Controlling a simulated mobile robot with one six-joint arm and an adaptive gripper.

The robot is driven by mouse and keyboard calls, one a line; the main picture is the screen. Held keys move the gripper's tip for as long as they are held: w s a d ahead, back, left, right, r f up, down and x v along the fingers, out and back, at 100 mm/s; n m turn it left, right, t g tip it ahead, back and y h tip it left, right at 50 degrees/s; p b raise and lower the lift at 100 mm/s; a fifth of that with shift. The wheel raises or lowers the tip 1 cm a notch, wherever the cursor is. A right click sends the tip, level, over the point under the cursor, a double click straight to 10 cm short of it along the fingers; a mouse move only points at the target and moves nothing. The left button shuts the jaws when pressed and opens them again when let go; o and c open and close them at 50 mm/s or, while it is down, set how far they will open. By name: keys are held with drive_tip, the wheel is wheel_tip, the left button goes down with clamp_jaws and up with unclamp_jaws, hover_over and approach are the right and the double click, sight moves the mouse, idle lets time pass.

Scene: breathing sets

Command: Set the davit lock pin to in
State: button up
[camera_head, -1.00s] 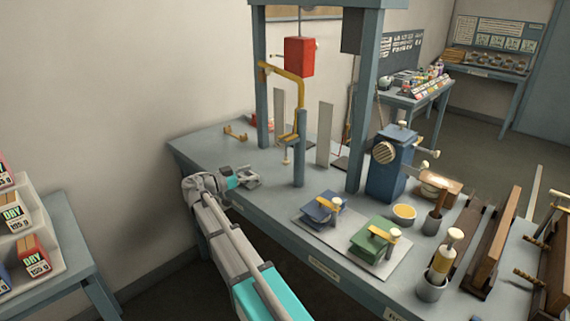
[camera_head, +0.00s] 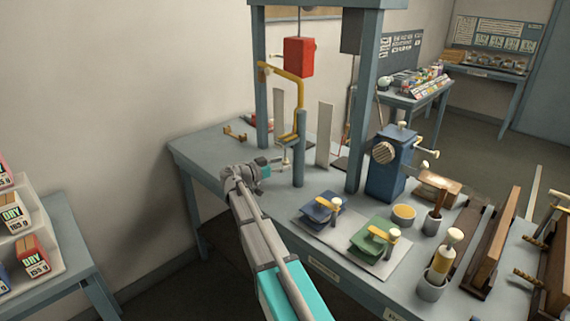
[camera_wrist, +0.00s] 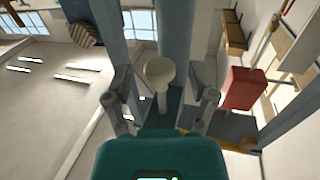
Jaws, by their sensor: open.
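The davit is a blue-grey post (camera_head: 299,150) with a yellow arm (camera_head: 297,86), standing on the workbench. A pale round knob on a short stem, apparently the lock pin (camera_wrist: 160,72), shows in the wrist view against the blue-grey post. My gripper (camera_head: 277,161) is just left of the davit post in the head view. In the wrist view my gripper (camera_wrist: 161,98) is open, with one finger on each side of the knob's stem. I see no finger touching it. In the head view the pin is small and partly hidden by my gripper.
A red block (camera_head: 299,57) hangs in the blue-grey frame (camera_head: 262,110) behind the davit. A thin pale upright plate (camera_head: 325,135) stands right of the post. Blue (camera_head: 321,207) and green (camera_head: 374,236) clamp-like pieces lie on a board in front. The bench's left end is mostly clear.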

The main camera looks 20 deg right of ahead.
drive_tip(key=shift+d, duration=0.7)
clamp_jaws()
